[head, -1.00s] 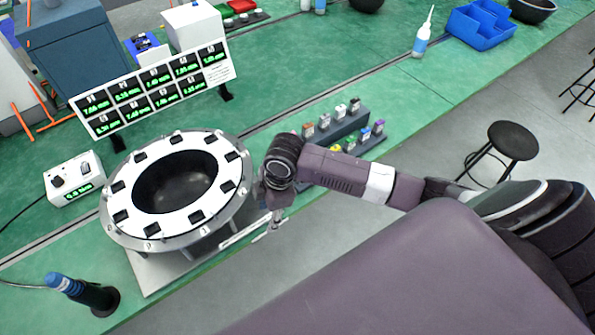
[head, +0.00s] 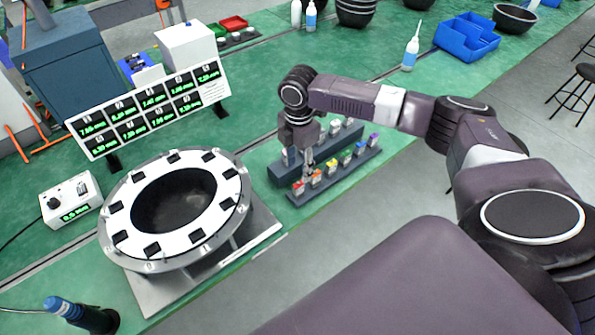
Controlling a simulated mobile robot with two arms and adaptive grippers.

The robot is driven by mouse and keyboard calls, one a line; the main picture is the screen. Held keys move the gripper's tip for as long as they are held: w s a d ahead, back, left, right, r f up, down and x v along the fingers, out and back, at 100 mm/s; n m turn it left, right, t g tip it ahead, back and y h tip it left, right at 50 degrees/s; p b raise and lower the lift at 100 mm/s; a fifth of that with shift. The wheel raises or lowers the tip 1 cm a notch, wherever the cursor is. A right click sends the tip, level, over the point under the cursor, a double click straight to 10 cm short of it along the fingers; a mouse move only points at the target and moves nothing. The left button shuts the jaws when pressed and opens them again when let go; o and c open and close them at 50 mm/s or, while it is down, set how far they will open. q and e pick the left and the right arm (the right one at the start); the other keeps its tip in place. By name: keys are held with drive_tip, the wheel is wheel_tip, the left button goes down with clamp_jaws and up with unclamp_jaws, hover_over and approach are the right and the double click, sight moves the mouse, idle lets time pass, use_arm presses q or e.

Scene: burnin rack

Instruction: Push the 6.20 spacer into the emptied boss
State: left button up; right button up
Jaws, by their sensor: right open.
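The round fixture (head: 118,246) stands at left of centre, a metal ring with a white top face and several dark bosses around a dark bowl-like opening. I cannot tell which boss is the emptied one. A dark two-step rack (head: 340,177) stands to its right, with several colour-tagged pieces in the front row, from red (head: 298,188) to purple (head: 374,139), and grey-white ones behind. None can be read as the 6.20 spacer. My right gripper (head: 309,172) points down, open, over the rack's left part near the orange piece (head: 316,178). Contact is unclear. My left gripper is out of view.
A tilted board (head: 150,108) with green number readouts stands behind the fixture. A small meter box (head: 71,201) is to its left, and a blue-topped tool (head: 65,308) at lower left. A squeeze bottle (head: 411,52) and blue bin (head: 467,40) stand farther back. Green bench lies clear between.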

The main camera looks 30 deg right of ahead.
sight(298, 182)
wheel_tip(298, 182, down, 6)
drive_tip(key=b, duration=0.6)
drive_tip(key=shift+b, duration=0.3)
drive_tip(key=shift+f, duration=1.5)
drive_tip(key=shift+p, duration=0.5)
